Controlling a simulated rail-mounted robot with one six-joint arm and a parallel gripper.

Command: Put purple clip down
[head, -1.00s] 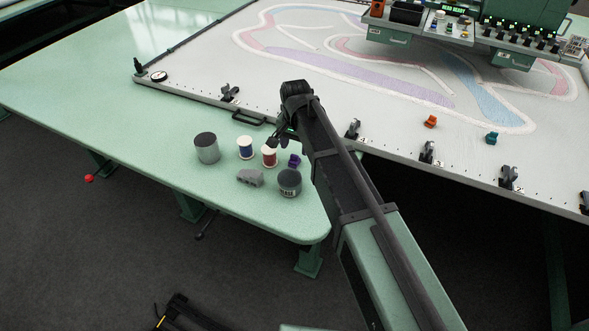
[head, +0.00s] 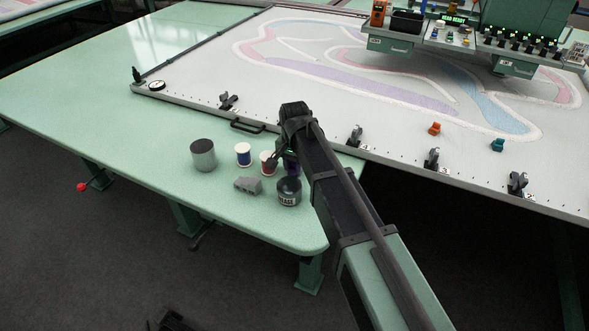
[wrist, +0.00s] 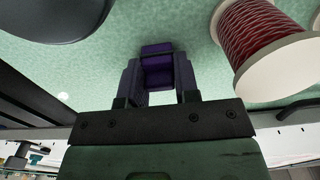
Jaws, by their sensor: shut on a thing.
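The purple clip (wrist: 157,66) is between the fingers of my gripper (wrist: 158,82) in the wrist view, close above or on the green tabletop. I cannot tell whether it touches the table. My gripper is shut on it. In the head view the clip (head: 291,169) is a dark purple patch, partly hidden by my wrist, between the red thread spool (head: 267,160) and the dark-lidded tin (head: 288,191). In the wrist view the red spool (wrist: 262,40) stands close on the right and the tin's dark lid (wrist: 60,12) on the upper left.
A blue thread spool (head: 243,155), a grey metal can (head: 203,155) and a grey block (head: 248,186) stand nearby on the green table (head: 110,125). The white tufting frame (head: 330,145) lies behind, with an orange clip (head: 435,129) and a teal clip (head: 497,145) on it.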

